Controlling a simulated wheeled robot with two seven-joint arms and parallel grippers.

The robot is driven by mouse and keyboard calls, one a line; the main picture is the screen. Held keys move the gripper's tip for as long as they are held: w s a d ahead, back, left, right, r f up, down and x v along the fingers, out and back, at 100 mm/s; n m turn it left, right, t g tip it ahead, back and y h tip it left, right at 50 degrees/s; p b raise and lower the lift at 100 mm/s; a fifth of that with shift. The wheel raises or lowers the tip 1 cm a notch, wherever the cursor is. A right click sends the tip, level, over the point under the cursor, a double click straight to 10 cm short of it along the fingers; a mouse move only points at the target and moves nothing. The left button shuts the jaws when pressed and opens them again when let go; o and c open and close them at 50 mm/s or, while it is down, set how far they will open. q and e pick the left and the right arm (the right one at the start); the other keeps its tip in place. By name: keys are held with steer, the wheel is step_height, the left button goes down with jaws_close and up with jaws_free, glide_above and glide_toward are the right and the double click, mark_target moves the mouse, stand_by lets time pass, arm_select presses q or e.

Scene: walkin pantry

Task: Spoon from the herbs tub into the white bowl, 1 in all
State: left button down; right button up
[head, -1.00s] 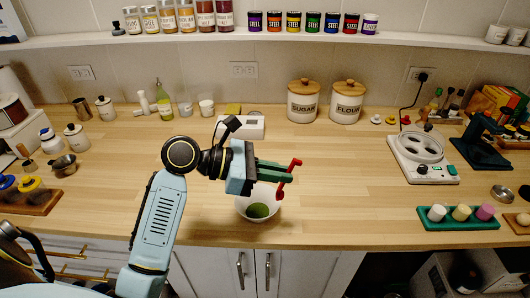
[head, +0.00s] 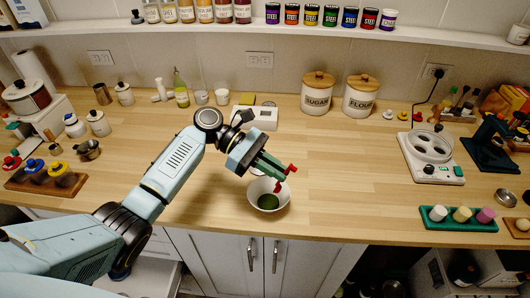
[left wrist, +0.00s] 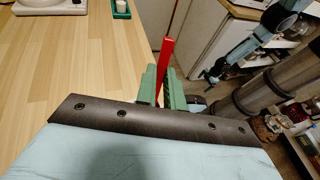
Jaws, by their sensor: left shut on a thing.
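My left gripper (head: 279,168) is shut on a red spoon (head: 291,169). The spoon's handle stands up between the jaws in the left wrist view (left wrist: 167,55). In the head view its lower end hangs over the white bowl (head: 284,199); I cannot tell whether it touches. The bowl stands near the counter's front edge with green stuff (head: 268,202) inside. I cannot make out what the spoon's scoop holds. Which container is the herbs tub cannot be told. My right gripper (left wrist: 211,75) shows small in the left wrist view, away from the counter; its jaws are unclear.
A wooden tray (head: 47,182) with several coloured-lid jars is at the left. A white scale (head: 243,118) sits behind my arm. Sugar (head: 317,92) and flour (head: 360,97) canisters stand at the back. A green tray (head: 458,222) is at front right. The counter right of the bowl is clear.

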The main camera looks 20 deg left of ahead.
arm_select(q)
steer(key=m+g+y+p, duration=0.1)
steer(key=y+p, duration=0.3)
steer(key=p, duration=0.1)
steer(key=shift+w+a+y, duration=0.1)
steer(key=shift+y, duration=0.3)
steer(key=d+y, duration=0.1)
steer(key=y, duration=0.1)
steer(key=shift+d+f+t+y, duration=0.35)
steer(key=shift+f+t+y, duration=0.05)
step_height(320, 180, up, 2)
steer(key=p, duration=0.3)
steer(key=shift+a, duration=0.1)
steer(key=shift+r+p, duration=0.75)
steer(key=shift+p, duration=0.5)
